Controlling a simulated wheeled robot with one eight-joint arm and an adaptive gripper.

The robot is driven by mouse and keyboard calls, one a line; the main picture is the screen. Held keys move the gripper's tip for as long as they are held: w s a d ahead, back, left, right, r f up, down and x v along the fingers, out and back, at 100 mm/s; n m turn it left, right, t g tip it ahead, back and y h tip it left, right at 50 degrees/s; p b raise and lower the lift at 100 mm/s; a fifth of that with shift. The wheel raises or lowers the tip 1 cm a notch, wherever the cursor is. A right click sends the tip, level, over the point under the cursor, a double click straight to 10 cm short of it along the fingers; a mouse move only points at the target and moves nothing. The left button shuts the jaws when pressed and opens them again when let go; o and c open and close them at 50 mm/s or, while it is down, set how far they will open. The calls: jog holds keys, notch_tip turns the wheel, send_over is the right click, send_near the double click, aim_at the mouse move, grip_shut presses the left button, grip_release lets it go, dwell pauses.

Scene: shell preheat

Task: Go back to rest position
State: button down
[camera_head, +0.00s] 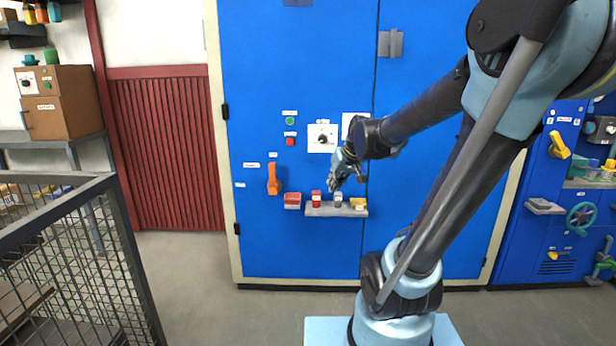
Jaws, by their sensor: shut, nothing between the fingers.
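My gripper (338,179) is at the end of my raised arm, in front of the blue cabinet (270,120) in the middle of the head view. It is shut and holds nothing. It is just above a small grey shelf (328,211) on the cabinet front, over a pale item (338,198). I cannot tell the exact gap between them. My arm reaches from the right side of the view and hides part of the cabinet's right door.
An orange handle (273,180), a black knob (322,139) and green and red buttons (290,141) are on the cabinet. Small red items (316,198) and a yellow item (358,203) stand on the shelf. A mesh cage (75,260) is at left. Open floor lies before the cabinet.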

jog(key=s+d+f+m+g+h, duration=0.1)
jog(key=s+d+f, duration=0.2)
jog(key=s, duration=0.4)
jog(key=s+d+f+m+g+h, duration=0.1)
jog(key=s+d+f, duration=0.3)
jog(key=s, duration=0.4)
jog(key=s+d+f+g+h, duration=0.1)
jog(key=s+d+f, duration=0.2)
jog(key=s, duration=0.5)
jog(key=shift+s+d+f+m+g, duration=0.15)
jog(key=shift+d+f+m+g, duration=0.15)
jog(key=shift+f+m, duration=0.15)
jog(key=shift+w+f, duration=0.25)
jog(key=shift+w, duration=0.25)
